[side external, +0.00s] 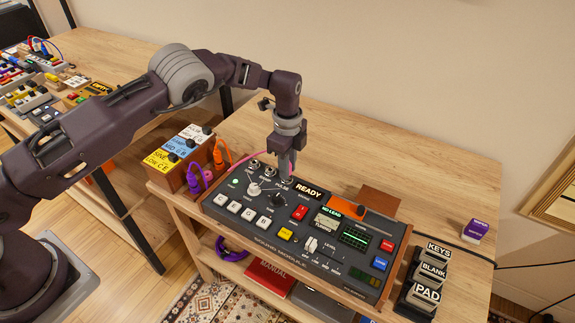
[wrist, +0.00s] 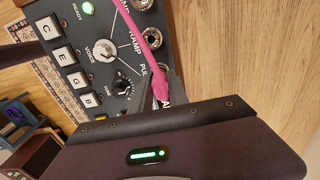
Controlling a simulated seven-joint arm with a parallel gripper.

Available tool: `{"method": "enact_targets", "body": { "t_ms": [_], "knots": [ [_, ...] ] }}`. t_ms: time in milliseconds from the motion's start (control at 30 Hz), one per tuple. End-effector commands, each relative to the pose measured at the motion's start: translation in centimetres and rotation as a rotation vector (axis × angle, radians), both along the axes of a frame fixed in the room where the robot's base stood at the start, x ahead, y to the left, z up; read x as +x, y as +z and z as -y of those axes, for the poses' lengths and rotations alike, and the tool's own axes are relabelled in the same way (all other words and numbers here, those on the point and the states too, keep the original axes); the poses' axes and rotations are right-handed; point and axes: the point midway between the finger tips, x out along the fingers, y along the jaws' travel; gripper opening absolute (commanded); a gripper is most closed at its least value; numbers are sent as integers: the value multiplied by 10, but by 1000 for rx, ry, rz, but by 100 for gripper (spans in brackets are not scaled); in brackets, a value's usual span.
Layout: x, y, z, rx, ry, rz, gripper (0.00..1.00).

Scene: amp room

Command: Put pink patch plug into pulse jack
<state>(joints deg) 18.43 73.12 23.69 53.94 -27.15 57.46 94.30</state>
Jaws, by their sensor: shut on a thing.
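The pink patch plug (wrist: 160,89) is in my gripper, and its pink cable runs up across the panel in the wrist view. My gripper (side external: 287,176) is shut on the plug and points down over the upper left part of the dark synth module (side external: 336,274). In the wrist view my gripper (wrist: 170,90) is beside the label reading "PUL". The pulse jack is mostly hidden behind the plug and fingers. I cannot tell whether the plug tip is inside it. The pink cable (side external: 238,163) also shows left of the gripper in the side view.
Two other jacks (side external: 254,164) sit left of my gripper, with knobs (side external: 278,200) just in front. A wooden box (side external: 178,160) with orange and purple plugs stands left of the module. The table (side external: 400,160) behind the module is mostly clear.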

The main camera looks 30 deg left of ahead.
Motion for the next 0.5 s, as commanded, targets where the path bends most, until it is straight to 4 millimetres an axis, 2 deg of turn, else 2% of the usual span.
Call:
{"method": "enact_targets", "body": {
  "t_ms": [300, 333, 433, 500],
  "knots": [
    [0, -2, 0, 1, 0, 0, 0],
    [0, -2, 0, 1, 0, 0, 22],
    [0, -2, 0, 1, 0, 0, 42],
    [0, -2, 0, 1, 0, 0, 46]
  ]
}}
